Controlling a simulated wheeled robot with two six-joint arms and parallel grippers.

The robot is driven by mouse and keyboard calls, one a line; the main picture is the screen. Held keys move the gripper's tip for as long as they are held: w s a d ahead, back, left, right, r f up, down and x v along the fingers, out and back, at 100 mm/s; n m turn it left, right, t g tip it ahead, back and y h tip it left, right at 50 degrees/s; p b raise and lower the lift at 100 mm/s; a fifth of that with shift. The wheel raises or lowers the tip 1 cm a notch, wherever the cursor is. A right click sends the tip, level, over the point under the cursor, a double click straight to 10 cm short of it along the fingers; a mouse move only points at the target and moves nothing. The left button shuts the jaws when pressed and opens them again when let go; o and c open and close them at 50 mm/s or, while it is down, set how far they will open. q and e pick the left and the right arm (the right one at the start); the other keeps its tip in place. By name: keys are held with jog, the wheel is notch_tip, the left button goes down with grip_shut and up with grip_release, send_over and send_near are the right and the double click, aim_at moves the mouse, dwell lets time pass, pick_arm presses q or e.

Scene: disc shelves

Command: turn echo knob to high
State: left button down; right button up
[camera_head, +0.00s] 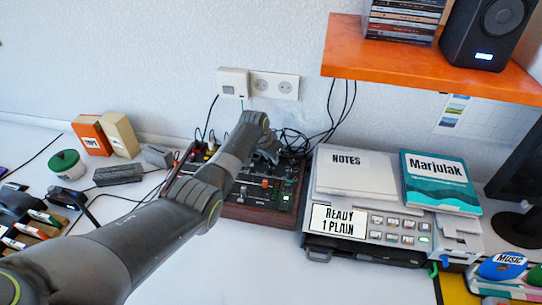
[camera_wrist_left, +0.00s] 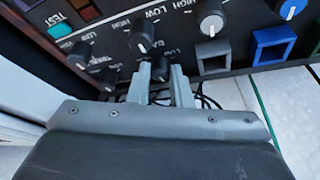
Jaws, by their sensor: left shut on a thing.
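The mixer (camera_head: 258,214) with its knobs and sliders sits at the back of the white table, partly hidden by my left arm. My left gripper (camera_head: 268,152) reaches its panel from above. In the left wrist view my left gripper (camera_wrist_left: 161,80) is shut on a small dark knob (camera_wrist_left: 160,68), one finger on each side. A "LOW" label shows near it; I cannot read whether this is the echo knob. Another dark knob (camera_wrist_left: 144,41) sits just beyond the fingers. My right gripper is not in view.
More dark knobs (camera_wrist_left: 80,54) stand left of the fingers. A white-capped knob (camera_wrist_left: 212,23) and grey and blue sockets (camera_wrist_left: 272,46) are to the right. In the head view a printer (camera_head: 370,222) with notes and a book stands right of the mixer, under an orange shelf (camera_head: 430,70). Cables run behind.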

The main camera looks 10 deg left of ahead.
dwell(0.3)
pick_arm(q)
jog(key=c, duration=1.3)
grip_release()
